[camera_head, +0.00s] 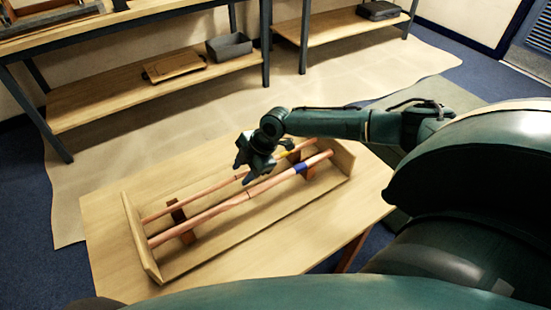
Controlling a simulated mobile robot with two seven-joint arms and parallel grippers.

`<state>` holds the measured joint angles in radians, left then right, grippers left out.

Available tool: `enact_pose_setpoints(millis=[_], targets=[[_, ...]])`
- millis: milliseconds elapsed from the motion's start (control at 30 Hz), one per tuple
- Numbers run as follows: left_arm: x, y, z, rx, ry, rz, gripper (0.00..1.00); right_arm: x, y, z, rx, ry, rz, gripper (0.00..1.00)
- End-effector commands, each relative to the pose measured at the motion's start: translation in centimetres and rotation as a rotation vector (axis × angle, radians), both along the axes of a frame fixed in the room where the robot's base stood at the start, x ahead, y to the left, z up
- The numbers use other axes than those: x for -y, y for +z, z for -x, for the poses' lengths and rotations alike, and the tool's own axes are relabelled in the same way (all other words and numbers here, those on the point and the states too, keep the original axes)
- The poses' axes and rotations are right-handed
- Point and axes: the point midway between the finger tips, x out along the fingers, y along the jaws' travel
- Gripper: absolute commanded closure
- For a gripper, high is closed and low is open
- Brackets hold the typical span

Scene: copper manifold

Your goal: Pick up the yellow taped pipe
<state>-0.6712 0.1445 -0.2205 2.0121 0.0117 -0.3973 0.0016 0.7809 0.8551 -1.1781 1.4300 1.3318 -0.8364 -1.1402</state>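The yellow taped pipe (206,189) is a thin copper pipe, the far one of two lying in a wooden rack (152,261) on the table. Its yellow tape (281,155) shows just right of my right gripper. A second copper pipe with blue tape (300,168) lies in front of it, nearly parallel. My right gripper (244,172) is at the yellow taped pipe, left of the tape, and hides a short stretch of it. Its dark fingers look apart; whether they touch the pipe I cannot tell. My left gripper is not in view.
The table (108,221) has bare wood around the rack. The rack has raised end boards and dark brown supports (182,221) under the pipes. Behind, a workbench shelf holds a grey bin (229,46) and a wooden board (174,66). Brown paper (120,150) covers the floor between.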

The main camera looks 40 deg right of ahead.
Motion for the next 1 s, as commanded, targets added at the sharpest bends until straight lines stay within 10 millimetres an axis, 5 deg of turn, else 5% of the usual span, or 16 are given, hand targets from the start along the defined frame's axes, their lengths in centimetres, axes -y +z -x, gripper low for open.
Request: enact_pose_setpoints(millis=[500, 1000], targets=[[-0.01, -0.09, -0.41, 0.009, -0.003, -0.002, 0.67, 0.00, -0.38, 0.01, 0.000, 0.000, 0.000, 0.62], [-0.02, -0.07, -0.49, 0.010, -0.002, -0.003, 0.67, -0.02, -0.40, 0.05, -0.002, 0.001, 0.000, 1.00]])
